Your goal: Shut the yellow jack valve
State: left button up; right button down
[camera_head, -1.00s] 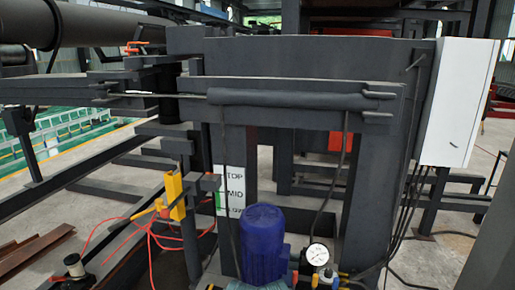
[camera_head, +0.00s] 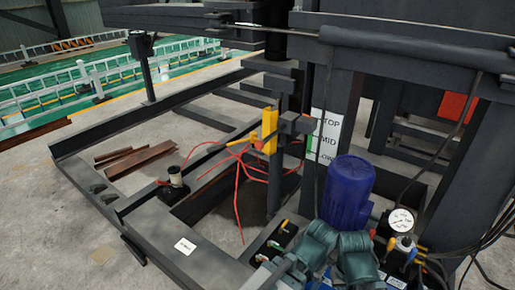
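A yellow block-like fitting (camera_head: 269,130) is fixed upright to a dark post at the centre, left of the TOP/MID sign. A short yellow-orange lever (camera_head: 239,142) sticks out to its left, with thin red lines hanging below. Small yellow handles (camera_head: 392,244) also show beside the round pressure gauge (camera_head: 401,220) at lower right. I cannot tell which of these is the yellow jack valve, nor whether either is open or shut. Neither of my grippers is in view.
A blue motor (camera_head: 346,193) and teal hydraulic parts (camera_head: 312,244) stand at the lower centre. Rusty bars (camera_head: 138,160) lie on the concrete. Clear floor is at lower left.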

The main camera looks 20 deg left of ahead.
aim_at(284, 224)
jog(key=j+z, duration=0.25)
jog(key=j, duration=0.35)
jog(key=j+z, duration=0.25)
jog(key=j, duration=0.4)
jog(key=j+z, duration=0.25)
jog(key=j, duration=0.35)
jog(key=k+j+z, duration=0.25)
jog(key=j, duration=0.35)
jog(key=i, duration=0.1)
